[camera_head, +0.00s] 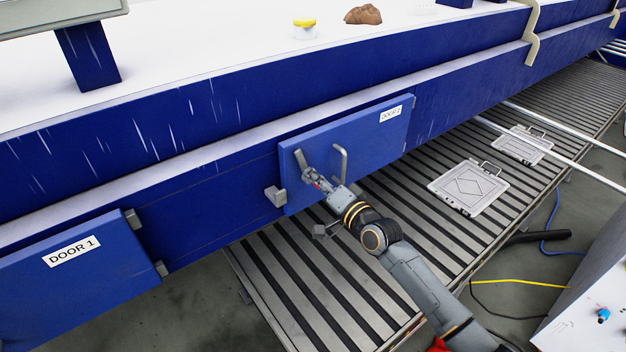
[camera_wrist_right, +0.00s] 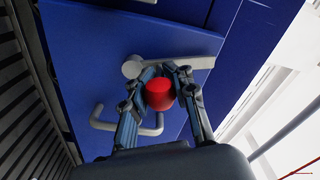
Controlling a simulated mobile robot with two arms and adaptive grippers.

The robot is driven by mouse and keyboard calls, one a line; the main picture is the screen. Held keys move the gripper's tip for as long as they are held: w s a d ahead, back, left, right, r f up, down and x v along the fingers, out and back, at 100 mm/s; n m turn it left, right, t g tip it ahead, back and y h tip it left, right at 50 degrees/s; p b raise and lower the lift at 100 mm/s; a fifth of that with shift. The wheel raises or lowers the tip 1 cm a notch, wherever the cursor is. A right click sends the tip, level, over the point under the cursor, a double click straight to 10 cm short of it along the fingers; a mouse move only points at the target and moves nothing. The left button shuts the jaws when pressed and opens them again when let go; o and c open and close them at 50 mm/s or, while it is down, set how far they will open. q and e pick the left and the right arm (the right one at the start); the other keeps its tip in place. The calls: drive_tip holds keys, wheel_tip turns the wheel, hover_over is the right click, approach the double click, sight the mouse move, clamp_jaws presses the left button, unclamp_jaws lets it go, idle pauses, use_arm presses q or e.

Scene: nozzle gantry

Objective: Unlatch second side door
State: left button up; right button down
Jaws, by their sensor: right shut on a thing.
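The second side door (camera_head: 375,135) is a blue panel labelled "DOOR 2" on the side of the blue gantry, and it looks flush with it. Its grey latch lever (camera_head: 300,158) is near the panel's left end and also shows in the wrist view (camera_wrist_right: 204,62) as a bar running right from a round pivot. My right gripper (camera_head: 311,173) is shut on the latch lever, its fingertips meeting at the bar in the wrist view (camera_wrist_right: 168,70). A red round part (camera_wrist_right: 160,95) shows between the fingers. The U-shaped door handle (camera_head: 342,163) stands beside the gripper, apart from it. My left gripper is not in view.
A grey catch bracket (camera_head: 275,195) sits at the door's left edge. Door 1 (camera_head: 60,275) is at lower left. A slatted platform (camera_head: 300,290) runs below the gantry, with grey plates (camera_head: 468,187) lying on it. Cables lie at right.

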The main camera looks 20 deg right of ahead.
drive_tip(key=shift+d+m, duration=0.2)
drive_tip(key=shift+m, duration=0.6)
drive_tip(key=shift+w, duration=0.1)
drive_tip(key=c, duration=1.3)
unclamp_jaws()
drive_tip(key=shift+c, duration=0.2)
drive_tip(key=v, duration=1.2)
